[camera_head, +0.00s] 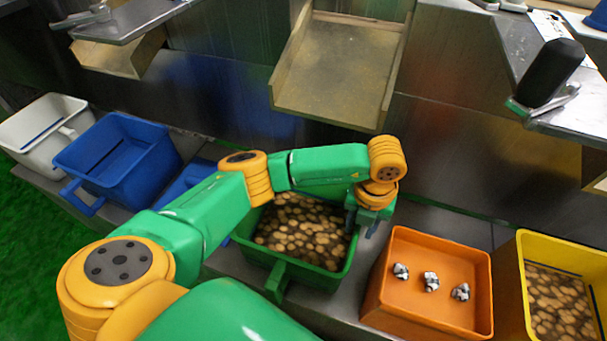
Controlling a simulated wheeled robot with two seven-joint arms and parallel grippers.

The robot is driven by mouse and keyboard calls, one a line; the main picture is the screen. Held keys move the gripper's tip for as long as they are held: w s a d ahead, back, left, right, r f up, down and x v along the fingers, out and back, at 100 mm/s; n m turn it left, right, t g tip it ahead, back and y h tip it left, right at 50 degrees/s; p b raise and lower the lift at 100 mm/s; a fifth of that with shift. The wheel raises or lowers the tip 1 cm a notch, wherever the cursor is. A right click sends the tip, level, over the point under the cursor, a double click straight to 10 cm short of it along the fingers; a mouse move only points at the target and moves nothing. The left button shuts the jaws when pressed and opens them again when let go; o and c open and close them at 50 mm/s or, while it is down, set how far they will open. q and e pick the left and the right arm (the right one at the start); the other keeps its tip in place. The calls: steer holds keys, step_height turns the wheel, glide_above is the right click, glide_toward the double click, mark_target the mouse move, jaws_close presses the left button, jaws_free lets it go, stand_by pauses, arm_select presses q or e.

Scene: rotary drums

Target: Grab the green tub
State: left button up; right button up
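The green tub (318,278) stands on the grey ledge in the middle, filled with brown, rounded, potato-like pieces (304,230). A green handle sticks out from its near side. My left arm reaches in from the left and crosses over the tub's far left part, hiding some of its rim. My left gripper (362,223) points down at the tub's far right corner, by the right rim. Its two dark fingers show apart, seemingly one on each side of the rim; contact is too small to tell. My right gripper does not show.
An orange tub (378,297) holding 3 grey-white lumps stands close on the right, with a yellow tub (516,288) beyond it. Blue tubs (118,160) and a white tub (38,125) stand left. A metal chute (340,70) hangs above the green tub.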

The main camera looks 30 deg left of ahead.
arm_select(q)
steer(key=f, duration=0.4)
steer(key=shift+s+a+f, duration=0.25)
steer(key=shift+f, duration=0.15)
jaws_close()
steer(key=shift+r, duration=0.15)
stand_by(0.7)
